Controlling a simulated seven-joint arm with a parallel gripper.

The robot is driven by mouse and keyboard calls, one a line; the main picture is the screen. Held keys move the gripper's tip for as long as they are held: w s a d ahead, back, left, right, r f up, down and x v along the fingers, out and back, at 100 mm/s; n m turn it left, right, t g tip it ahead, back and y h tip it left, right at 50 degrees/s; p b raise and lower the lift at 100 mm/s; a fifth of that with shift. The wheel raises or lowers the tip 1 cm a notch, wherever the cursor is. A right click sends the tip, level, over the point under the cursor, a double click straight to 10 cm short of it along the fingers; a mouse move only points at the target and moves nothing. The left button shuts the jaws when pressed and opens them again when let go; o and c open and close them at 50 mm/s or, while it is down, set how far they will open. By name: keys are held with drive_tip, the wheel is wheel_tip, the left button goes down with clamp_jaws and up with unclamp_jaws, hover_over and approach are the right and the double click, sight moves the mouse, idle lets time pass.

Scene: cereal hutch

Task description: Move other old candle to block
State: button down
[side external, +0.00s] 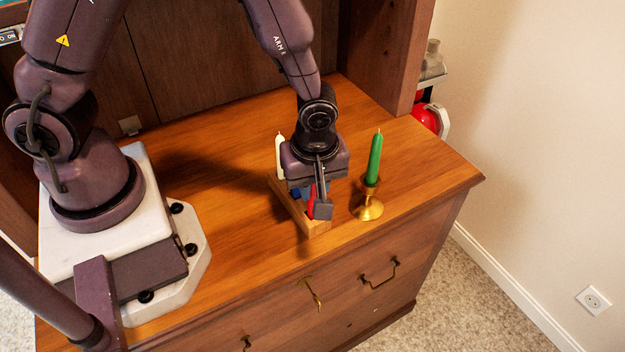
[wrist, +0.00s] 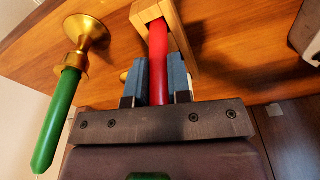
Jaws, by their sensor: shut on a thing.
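My gripper (side external: 313,202) is shut on a red candle (side external: 311,197) at the wooden block (side external: 317,228). In the wrist view the red candle (wrist: 158,50) lies between the two fingers of my gripper (wrist: 157,75), and its end meets the opening of the wooden block (wrist: 146,12). I cannot tell how deep it sits. A white candle (side external: 280,152) stands upright at the block's far end. A green candle (side external: 375,160) stands in a brass candlestick (side external: 369,208) to the right of the block. My gripper hides the block's middle.
The wooden cabinet top (side external: 235,235) is clear between my base and the block. The green candle (wrist: 58,115) and its brass holder (wrist: 88,33) stand close beside my gripper. The hutch's side panel (side external: 385,60) rises behind, and the cabinet's front edge is near the block.

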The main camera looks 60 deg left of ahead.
drive_tip(key=shift+f, duration=0.2)
drive_tip(key=c, duration=0.7)
unclamp_jaws()
drive_tip(key=shift+o, duration=0.2)
drive_tip(key=shift+s+d+r, duration=0.1)
drive_tip(key=shift+d+r, duration=0.05)
drive_tip(key=shift+r, duration=1.1)
drive_tip(key=shift+d+r, duration=0.15)
drive_tip(key=shift+r, duration=1.1)
drive_tip(key=s+a+r+m+t, duration=0.2)
drive_tip(key=s+a+r+m, duration=0.2)
drive_tip(key=r+m, duration=0.3)
drive_tip(key=s+a+r+m+t+h, duration=0.1)
drive_tip(key=s+a+r+m+t, duration=0.2)
drive_tip(key=r, duration=1.2)
drive_tip(key=s+a+m, duration=0.1)
drive_tip(key=s+m, duration=0.2)
drive_tip(key=m, duration=0.2)
drive_tip(key=shift+s, duration=0.2)
